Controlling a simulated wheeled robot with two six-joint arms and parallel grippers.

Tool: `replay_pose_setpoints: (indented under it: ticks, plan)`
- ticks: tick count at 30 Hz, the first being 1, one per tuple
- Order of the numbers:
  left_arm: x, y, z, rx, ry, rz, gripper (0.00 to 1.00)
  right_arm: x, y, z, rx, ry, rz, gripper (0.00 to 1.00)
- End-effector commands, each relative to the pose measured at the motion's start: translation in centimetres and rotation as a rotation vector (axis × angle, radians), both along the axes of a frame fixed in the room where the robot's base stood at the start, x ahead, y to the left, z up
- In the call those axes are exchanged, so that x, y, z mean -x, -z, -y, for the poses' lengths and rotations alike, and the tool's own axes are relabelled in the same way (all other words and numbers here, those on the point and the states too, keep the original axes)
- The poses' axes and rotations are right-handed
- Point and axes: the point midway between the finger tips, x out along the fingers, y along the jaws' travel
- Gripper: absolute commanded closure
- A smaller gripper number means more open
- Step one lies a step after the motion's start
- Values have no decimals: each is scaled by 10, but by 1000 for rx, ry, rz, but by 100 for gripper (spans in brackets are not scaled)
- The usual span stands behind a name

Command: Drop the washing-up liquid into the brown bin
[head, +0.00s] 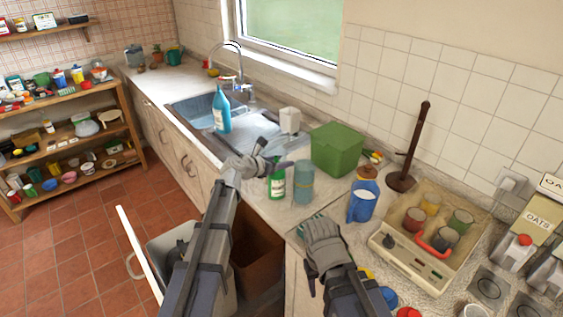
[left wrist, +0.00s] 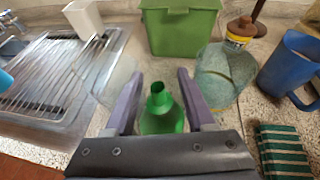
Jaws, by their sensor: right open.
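A green bottle (head: 276,182) with a pale label, apparently the washing-up liquid, stands upright on the counter's front part. My left gripper (head: 263,150) is above and beside it in the head view. In the left wrist view the bottle (left wrist: 160,112) shows between the two spread fingers (left wrist: 160,80), with a gap near its narrow neck. The left gripper is open and holds nothing. The brown bin (head: 256,255) is below the counter, partly hidden by my left arm. My right gripper (head: 318,232) is open and empty over the counter's front edge.
A clear tumbler (head: 302,182) stands just right of the bottle. A green box (head: 337,149) is behind, and a blue jug (head: 362,198) is further right. A blue bottle (head: 221,112) stands by the sink. A grey bin (head: 165,250) is left of the brown one.

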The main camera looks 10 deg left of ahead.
Motion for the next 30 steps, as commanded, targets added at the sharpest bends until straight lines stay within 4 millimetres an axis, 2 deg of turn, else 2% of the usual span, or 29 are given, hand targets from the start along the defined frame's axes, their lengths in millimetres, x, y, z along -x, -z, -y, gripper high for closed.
replay_pose_setpoints:
  ticks: [11, 24, 30]
  plan:
    - [2, -4, -1, 0, -1, 0, 38, 0, -4, 0, 0, 0, 0, 50]
    - [66, -37, -45, 1, -4, 0, 38, 0, -37, 0, 0, 0, 0, 50]
    - [85, -46, -59, 0, -1, 0, 38, 0, -46, 0, 0, 0, 0, 50]
